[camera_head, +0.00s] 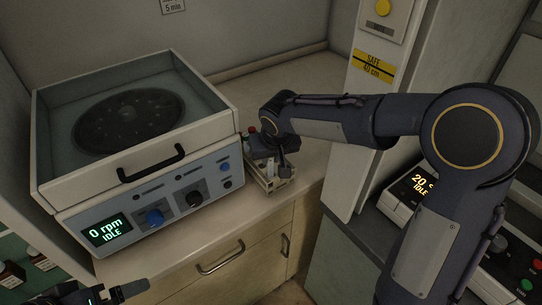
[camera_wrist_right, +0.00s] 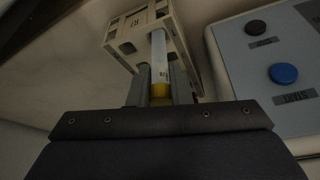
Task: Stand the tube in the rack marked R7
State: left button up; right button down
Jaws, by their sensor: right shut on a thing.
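My right gripper (camera_wrist_right: 160,85) is shut on a tube (camera_wrist_right: 159,58) with a pale body and a yellow end near my palm. The tube's far end overlaps the pale rack (camera_wrist_right: 176,22) in the right wrist view; I cannot tell how deep it sits. The rack bears a mark that looks like R7, seen turned over. In the head view the rack (camera_head: 268,186) stands on the counter right of the centrifuge, with my right gripper (camera_head: 281,168) over it, hiding much of it and the tube. My left gripper (camera_head: 108,292) is at the lower left edge, cut off.
A centrifuge (camera_head: 135,170) with a clear raised-wall lid and a 0 rpm IDLE display fills the left. A pale pillar (camera_head: 365,110) with a yellow SAFE label stands right. Free counter (camera_head: 285,85) lies behind the rack.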

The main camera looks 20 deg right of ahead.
jog(key=shift+f, duration=0.4)
jog(key=shift+f+b, duration=0.9)
jog(key=shift+b, duration=0.15)
jog(key=shift+f, duration=0.15)
jog(key=c, duration=1.3)
grip_release()
jog(key=shift+o, duration=0.2)
